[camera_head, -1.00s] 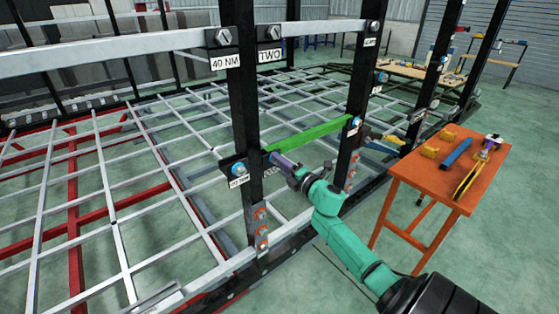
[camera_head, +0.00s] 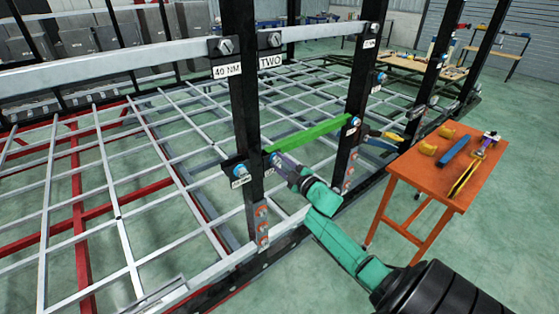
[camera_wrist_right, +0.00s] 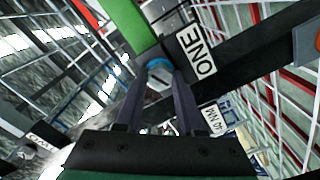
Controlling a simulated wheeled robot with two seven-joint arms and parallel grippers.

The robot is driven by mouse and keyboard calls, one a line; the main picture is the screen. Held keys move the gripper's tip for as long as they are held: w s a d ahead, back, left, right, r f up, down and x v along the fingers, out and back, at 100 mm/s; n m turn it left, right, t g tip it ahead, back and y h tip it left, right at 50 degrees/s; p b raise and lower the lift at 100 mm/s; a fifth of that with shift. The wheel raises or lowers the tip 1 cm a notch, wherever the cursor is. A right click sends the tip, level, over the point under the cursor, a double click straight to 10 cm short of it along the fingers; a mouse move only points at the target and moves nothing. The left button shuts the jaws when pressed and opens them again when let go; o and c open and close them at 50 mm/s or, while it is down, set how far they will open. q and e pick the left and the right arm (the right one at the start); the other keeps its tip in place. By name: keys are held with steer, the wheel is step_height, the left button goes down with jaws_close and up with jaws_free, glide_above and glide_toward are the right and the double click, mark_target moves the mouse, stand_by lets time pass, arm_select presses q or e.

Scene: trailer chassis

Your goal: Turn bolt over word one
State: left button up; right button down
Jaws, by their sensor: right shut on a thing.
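A bolt (camera_wrist_right: 158,78) with a blue ring sits at the end of a green bar (camera_wrist_right: 130,22), beside a white label reading ONE (camera_wrist_right: 197,53) in the right wrist view. My right gripper (camera_wrist_right: 158,88) is shut on this bolt, one finger on each side of its head. In the head view my right gripper (camera_head: 276,161) reaches the black upright (camera_head: 245,115) at the left end of the green bar (camera_head: 310,136), and hides the bolt and its label. My left gripper is not in view.
Another bolt (camera_head: 239,170) with a small label is left of the gripper. Above are bolts with labels 40 NM (camera_head: 227,70) and TWO (camera_head: 270,62). An orange table (camera_head: 420,178) with tools stands at the right. A grey lattice of bars lies behind the upright.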

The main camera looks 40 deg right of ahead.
steer(key=m+p, duration=0.1)
steer(key=m, duration=0.3)
steer(key=shift+s+f+m+p, duration=0.1)
steer(key=shift+f+m+p, duration=0.2)
steer(key=shift+f+p, duration=0.1)
steer(key=m+p, duration=0.1)
steer(key=m, duration=0.3)
steer(key=shift+m, duration=0.3)
steer(key=m+p, duration=0.1)
steer(key=m, duration=0.2)
steer(key=shift+m, duration=2.2)
